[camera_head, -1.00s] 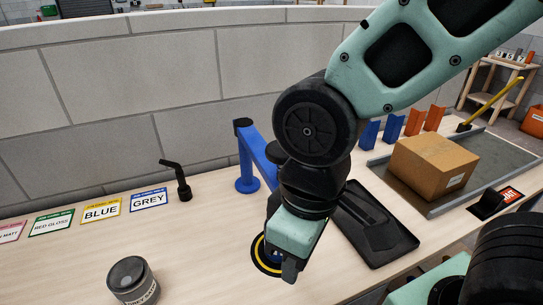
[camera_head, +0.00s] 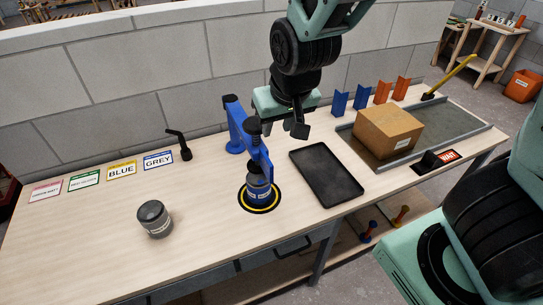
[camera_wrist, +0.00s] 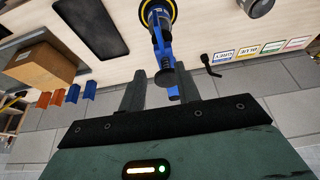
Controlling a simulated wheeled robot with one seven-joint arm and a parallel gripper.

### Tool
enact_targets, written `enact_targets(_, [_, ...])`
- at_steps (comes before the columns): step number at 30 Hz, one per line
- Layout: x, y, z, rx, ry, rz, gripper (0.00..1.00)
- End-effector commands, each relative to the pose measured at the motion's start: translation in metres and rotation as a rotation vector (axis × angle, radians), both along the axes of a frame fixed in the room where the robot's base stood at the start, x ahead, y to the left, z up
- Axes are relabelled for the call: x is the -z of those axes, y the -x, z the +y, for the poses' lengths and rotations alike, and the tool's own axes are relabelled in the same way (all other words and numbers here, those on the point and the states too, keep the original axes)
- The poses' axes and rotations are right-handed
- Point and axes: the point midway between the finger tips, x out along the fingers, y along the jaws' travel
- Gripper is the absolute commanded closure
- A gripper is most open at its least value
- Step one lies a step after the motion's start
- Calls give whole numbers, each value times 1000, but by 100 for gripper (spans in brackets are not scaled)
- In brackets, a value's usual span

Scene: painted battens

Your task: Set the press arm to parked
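The blue press arm (camera_head: 263,158) reaches from its post (camera_head: 233,145) at the back out over a labelled can (camera_head: 258,190) on the yellow-and-black ring (camera_head: 245,207). In the wrist view the fingers of my gripper (camera_wrist: 159,88) are apart. The blue press arm (camera_wrist: 163,38) and a black knob (camera_wrist: 166,77) show in the gap between them; I cannot tell whether they touch. One finger is partly hidden in the head view.
A black tray (camera_head: 326,172) lies right of the press. A cardboard box (camera_head: 388,133) sits on the grey conveyor (camera_head: 445,122). Another can (camera_head: 154,219) stands at front left. Colour cards (camera_head: 121,170) and a black handle (camera_head: 180,145) are at the back left.

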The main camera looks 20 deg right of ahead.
Motion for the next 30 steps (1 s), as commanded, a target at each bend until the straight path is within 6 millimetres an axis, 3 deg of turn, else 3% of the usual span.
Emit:
enact_targets(5, [14,-6,-2,6,2,-6,67])
enact_targets(30, [144,-59,-2,6,2,-1,67])
